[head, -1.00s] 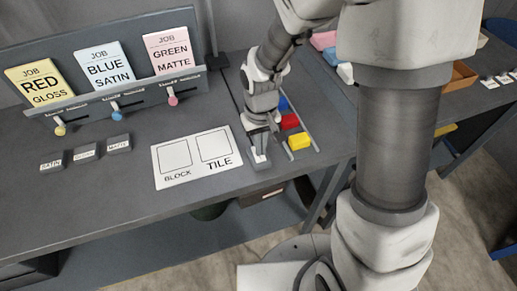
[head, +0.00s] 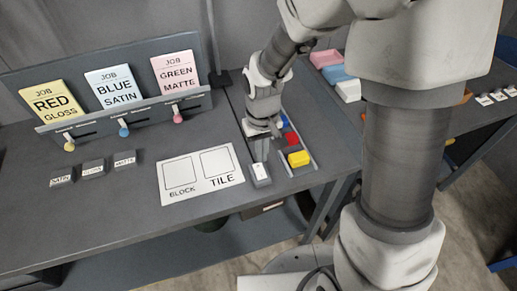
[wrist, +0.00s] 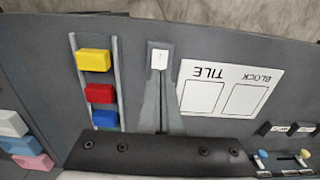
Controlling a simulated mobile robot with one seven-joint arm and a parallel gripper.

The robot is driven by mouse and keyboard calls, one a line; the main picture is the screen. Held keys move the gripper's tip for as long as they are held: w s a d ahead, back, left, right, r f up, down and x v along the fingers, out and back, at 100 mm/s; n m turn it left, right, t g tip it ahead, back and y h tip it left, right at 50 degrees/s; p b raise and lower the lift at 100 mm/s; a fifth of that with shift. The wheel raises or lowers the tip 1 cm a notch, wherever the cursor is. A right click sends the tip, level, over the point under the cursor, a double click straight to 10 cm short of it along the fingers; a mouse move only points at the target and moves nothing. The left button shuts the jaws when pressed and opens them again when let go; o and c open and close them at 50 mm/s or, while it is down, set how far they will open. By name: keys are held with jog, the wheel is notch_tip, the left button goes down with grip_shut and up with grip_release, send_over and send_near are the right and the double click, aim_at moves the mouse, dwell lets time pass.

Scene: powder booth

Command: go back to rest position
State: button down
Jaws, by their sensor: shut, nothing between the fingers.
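My gripper (head: 258,153) is above the grey table, just behind a small dark block with a white label (head: 261,174). In the wrist view my gripper (wrist: 161,88) points at that labelled block (wrist: 160,59); its fingers are shut with nothing between them. Whether the fingertips touch the block is hard to tell. The arm comes down from the top of the head view and hides part of the table behind it.
Left of the gripper lies a white BLOCK/TILE card (head: 201,173). Right of it, yellow (head: 298,159), red and blue blocks lie between rails. Job cards stand in a rack (head: 130,112) at the back left. Small labelled blocks (head: 93,168) lie in front of the rack.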

jog(key=s+d+r+m+t, duration=0.1)
jog(key=s+d+r+t, duration=0.1)
jog(key=r, duration=0.5)
jog(key=s+d+r+m+t, duration=0.1)
jog(key=s+d+r, duration=0.4)
jog(key=s+r, duration=0.1)
jog(key=s+d+r+m+t, duration=0.1)
jog(key=s+d+r+t, duration=0.1)
jog(key=r, duration=0.7)
jog(key=shift+s+d+t, duration=0.3)
jog(key=shift+s+d, duration=0.5)
jog(key=shift+s, duration=0.4)
